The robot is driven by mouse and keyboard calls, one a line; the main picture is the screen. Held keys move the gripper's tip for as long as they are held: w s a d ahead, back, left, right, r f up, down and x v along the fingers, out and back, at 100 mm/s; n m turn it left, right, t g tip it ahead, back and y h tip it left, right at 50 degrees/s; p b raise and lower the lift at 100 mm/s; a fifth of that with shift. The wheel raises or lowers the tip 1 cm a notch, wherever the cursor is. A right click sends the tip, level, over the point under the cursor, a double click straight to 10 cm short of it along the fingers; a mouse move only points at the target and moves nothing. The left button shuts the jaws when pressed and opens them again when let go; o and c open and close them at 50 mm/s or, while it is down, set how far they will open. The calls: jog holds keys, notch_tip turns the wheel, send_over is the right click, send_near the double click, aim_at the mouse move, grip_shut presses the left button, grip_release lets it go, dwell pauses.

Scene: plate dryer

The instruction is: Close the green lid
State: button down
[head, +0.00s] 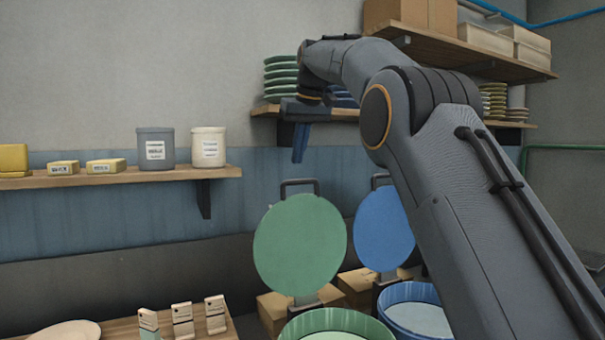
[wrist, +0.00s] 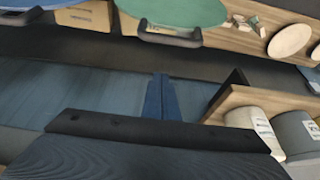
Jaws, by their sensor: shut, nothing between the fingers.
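The green lid (head: 300,245) stands open, upright behind its round green container (head: 336,325) in the head view. A dark handle (head: 299,186) sticks up from its top edge. In the wrist view the green lid (wrist: 175,8) and its handle show at the top, apart from my fingers. My gripper (head: 298,158) is above the lid's handle in the head view, fingers pointing down and touching nothing. The blue fingers are shut together and empty in the wrist view (wrist: 161,85).
A blue lid (head: 384,230) stands open right of the green one, behind a blue container (head: 414,312). A shelf (head: 120,180) with canisters is at left. Another shelf (head: 268,110) with green plates is behind my gripper. Small boxes (head: 182,320) stand on a lower wooden surface.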

jog(key=f, duration=0.1)
jog(key=s+f+p, duration=0.1)
jog(key=f, duration=0.1)
jog(key=d+f, duration=0.1)
jog(key=f, duration=0.1)
jog(key=shift+s+p, duration=0.3)
jog(key=shift+s, duration=0.1)
jog(key=shift+d+f, duration=0.1)
dwell(0.3)
